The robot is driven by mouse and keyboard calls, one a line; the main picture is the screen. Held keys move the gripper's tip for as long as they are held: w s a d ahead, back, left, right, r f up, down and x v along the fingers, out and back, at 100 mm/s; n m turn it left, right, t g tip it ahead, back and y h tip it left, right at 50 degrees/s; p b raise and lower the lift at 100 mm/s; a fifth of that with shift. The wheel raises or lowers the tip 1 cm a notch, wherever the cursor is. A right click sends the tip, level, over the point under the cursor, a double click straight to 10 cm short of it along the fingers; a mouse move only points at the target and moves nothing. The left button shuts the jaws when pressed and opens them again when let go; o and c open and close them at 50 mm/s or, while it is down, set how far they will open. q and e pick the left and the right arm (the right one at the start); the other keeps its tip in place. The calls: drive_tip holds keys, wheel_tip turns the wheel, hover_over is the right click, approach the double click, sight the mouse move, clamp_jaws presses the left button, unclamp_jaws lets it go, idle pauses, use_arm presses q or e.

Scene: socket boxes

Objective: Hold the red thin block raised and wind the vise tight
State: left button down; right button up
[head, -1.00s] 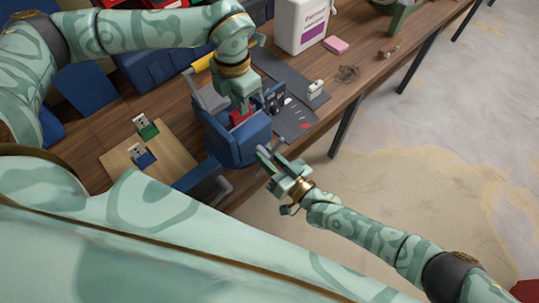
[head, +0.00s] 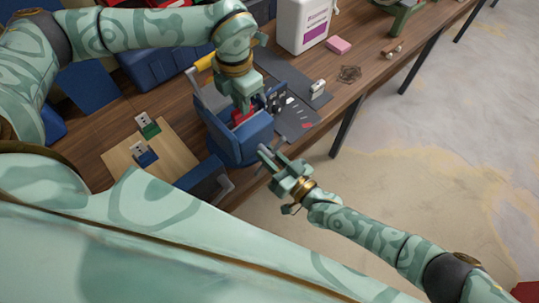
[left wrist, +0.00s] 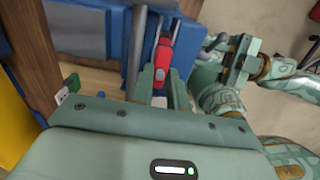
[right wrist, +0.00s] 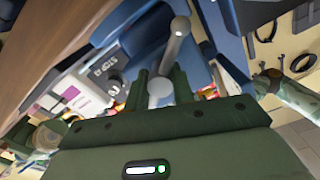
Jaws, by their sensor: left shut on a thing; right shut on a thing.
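The blue vise (head: 238,148) stands at the table's front edge. The red thin block (head: 238,117) sits upright between its jaws, with its top showing; it also shows in the left wrist view (left wrist: 164,52). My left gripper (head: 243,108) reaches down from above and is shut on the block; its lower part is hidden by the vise. The grey vise handle (head: 263,151) sticks out at the vise's front side. My right gripper (head: 274,164) is shut on the handle, whose bar and round end (right wrist: 180,26) show in the right wrist view.
A wooden board (head: 170,150) with two small socket pieces, green and blue, lies left of the vise. A dark grey mat (head: 285,92) lies behind it. A white jug (head: 303,25) and a pink block (head: 338,45) stand farther back. The floor at right is open.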

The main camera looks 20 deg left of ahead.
drive_tip(key=shift+w+d, duration=0.3)
drive_tip(key=shift+w, duration=0.15)
drive_tip(key=o, duration=1.3)
drive_tip(key=shift+o, duration=0.2)
drive_tip(key=shift+s+a, duration=0.1)
drive_tip(key=shift+s, duration=0.1)
drive_tip(key=v, duration=1.2)
